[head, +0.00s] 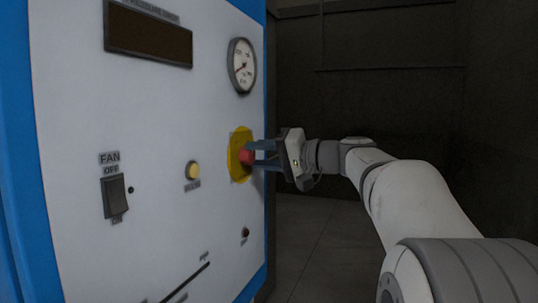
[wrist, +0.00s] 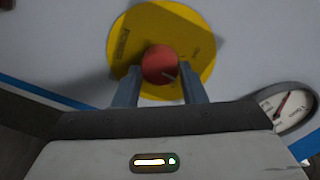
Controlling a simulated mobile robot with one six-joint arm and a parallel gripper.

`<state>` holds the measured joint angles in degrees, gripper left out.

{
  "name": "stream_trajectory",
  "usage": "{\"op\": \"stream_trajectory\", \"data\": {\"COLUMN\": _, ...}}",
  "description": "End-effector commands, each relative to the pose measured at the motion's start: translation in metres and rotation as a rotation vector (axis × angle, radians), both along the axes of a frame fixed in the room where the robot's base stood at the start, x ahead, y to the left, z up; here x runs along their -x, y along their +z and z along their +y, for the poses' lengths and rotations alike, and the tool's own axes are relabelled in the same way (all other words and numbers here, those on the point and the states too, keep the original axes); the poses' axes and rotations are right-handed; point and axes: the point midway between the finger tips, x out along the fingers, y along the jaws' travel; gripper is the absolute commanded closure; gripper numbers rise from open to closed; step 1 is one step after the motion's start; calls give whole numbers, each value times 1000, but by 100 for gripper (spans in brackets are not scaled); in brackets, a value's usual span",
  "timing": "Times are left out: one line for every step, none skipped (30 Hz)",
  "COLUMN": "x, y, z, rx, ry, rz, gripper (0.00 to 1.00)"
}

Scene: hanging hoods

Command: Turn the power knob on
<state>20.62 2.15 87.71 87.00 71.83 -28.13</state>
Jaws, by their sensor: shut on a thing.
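The power knob (head: 246,157) is a red knob on a round yellow plate (head: 238,139), on the right part of a white control panel. In the wrist view the red knob (wrist: 160,64) sits in the middle of the yellow plate (wrist: 128,55), with a small light mark on its face. My gripper (head: 256,152) reaches it from the right. Its two fingers (wrist: 160,82) stand on either side of the knob and are shut on it. The fingertips lie close to the plate; the exact contact points are hard to see.
The panel also bears a gauge (head: 242,66), a dark display (head: 148,36), a yellow button (head: 193,171), a fan switch (head: 116,197), a small dark knob (head: 245,233) and a slanted slot (head: 187,281). Open floor (head: 315,235) and dark walls lie to the right.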

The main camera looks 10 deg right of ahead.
Motion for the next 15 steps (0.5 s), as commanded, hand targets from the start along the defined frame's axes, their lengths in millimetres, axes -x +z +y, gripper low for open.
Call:
{"op": "stream_trajectory", "data": {"x": 0, "y": 2, "z": 3, "rx": -25, "ry": 8, "rz": 35, "gripper": 85}}
{"op": "stream_trajectory", "data": {"x": 0, "y": 2, "z": 3, "rx": -42, "ry": 9, "rz": 58, "gripper": 85}}
{"op": "stream_trajectory", "data": {"x": 0, "y": 3, "z": 3, "rx": -64, "ry": 9, "rz": 89, "gripper": 85}}
{"op": "stream_trajectory", "data": {"x": 0, "y": 3, "z": 3, "rx": -80, "ry": 9, "rz": 112, "gripper": 85}}
{"op": "stream_trajectory", "data": {"x": 0, "y": 3, "z": 3, "rx": -97, "ry": 10, "rz": 134, "gripper": 85}}
{"op": "stream_trajectory", "data": {"x": 1, "y": 3, "z": 3, "rx": -118, "ry": 10, "rz": 164, "gripper": 85}}
{"op": "stream_trajectory", "data": {"x": 1, "y": 3, "z": 3, "rx": -135, "ry": 10, "rz": 185, "gripper": 85}}
{"op": "stream_trajectory", "data": {"x": 0, "y": 3, "z": 3, "rx": -150, "ry": 10, "rz": 207, "gripper": 85}}
{"op": "stream_trajectory", "data": {"x": 0, "y": 3, "z": 3, "rx": -170, "ry": 9, "rz": 235, "gripper": 85}}
{"op": "stream_trajectory", "data": {"x": 0, "y": 3, "z": 3, "rx": -186, "ry": 10, "rz": 256, "gripper": 85}}
{"op": "stream_trajectory", "data": {"x": 0, "y": 3, "z": 3, "rx": -200, "ry": 10, "rz": 277, "gripper": 85}}
{"op": "stream_trajectory", "data": {"x": 0, "y": 3, "z": 3, "rx": -219, "ry": 11, "rz": 301, "gripper": 85}}
{"op": "stream_trajectory", "data": {"x": 0, "y": 3, "z": 2, "rx": -231, "ry": 10, "rz": 319, "gripper": 85}}
{"op": "stream_trajectory", "data": {"x": 0, "y": 3, "z": 2, "rx": -245, "ry": 10, "rz": 338, "gripper": 85}}
{"op": "stream_trajectory", "data": {"x": 0, "y": 3, "z": 2, "rx": -261, "ry": 10, "rz": 360, "gripper": 85}}
